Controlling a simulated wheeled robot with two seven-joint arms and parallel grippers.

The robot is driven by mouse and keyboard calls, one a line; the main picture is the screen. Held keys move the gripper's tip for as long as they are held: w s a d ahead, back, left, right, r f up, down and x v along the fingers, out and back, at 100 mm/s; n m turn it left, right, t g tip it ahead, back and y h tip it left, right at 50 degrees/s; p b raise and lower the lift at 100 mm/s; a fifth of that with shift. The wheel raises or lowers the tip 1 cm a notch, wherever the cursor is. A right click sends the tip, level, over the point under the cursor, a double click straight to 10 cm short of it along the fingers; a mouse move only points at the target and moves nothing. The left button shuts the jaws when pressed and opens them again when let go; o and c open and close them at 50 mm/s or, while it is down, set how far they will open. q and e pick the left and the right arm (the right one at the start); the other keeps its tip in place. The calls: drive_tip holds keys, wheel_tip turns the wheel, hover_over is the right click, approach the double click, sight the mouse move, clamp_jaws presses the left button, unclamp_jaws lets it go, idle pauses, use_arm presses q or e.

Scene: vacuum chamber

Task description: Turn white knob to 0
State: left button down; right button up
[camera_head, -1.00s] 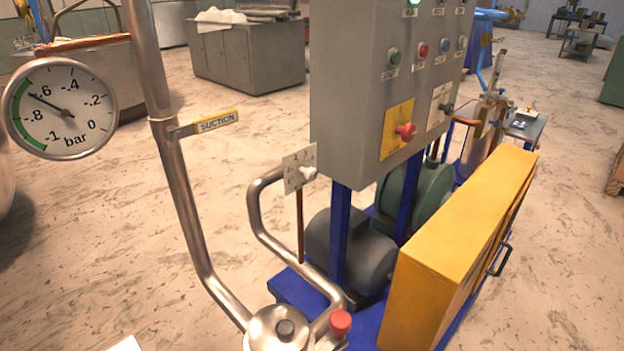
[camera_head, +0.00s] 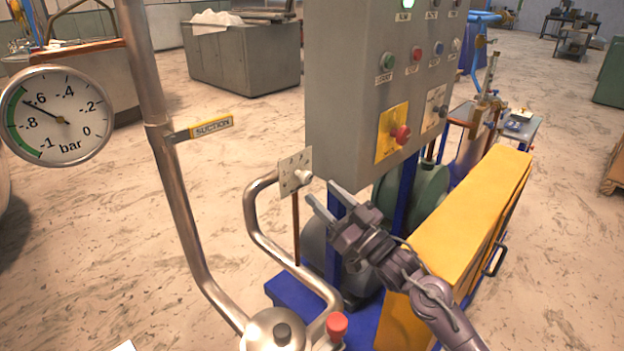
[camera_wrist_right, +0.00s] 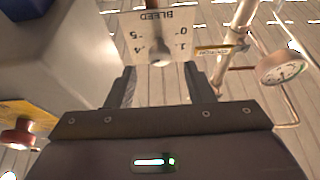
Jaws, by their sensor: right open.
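The white knob (camera_head: 304,176) sits on a small pale dial plate (camera_head: 290,172) to the left of the grey control box. In the right wrist view the plate (camera_wrist_right: 170,18) reads BLEED with numbers including 0, 1, 4 and 5, upside down. The knob (camera_wrist_right: 160,54) shows there between and beyond the fingers, looking grey. Where it points is too small to tell. My right gripper (camera_head: 321,198) is open and empty, just right of and below the knob, apart from it. It also shows in the right wrist view (camera_wrist_right: 160,88). My left gripper is not in view.
The grey control box (camera_head: 350,90) with a red knob (camera_head: 401,134) stands close above my right gripper. A steel pipe (camera_head: 262,235) curves below the plate. The yellow cabinet (camera_head: 470,215) stands to the right. A pressure gauge (camera_head: 58,118) is at the left.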

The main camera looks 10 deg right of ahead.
sight(309, 181)
drive_tip(key=shift+p+x, duration=0.65)
drive_tip(key=shift+x, duration=1.75)
drive_tip(key=shift+f, duration=0.1)
drive_tip(key=shift+c, duration=0.3)
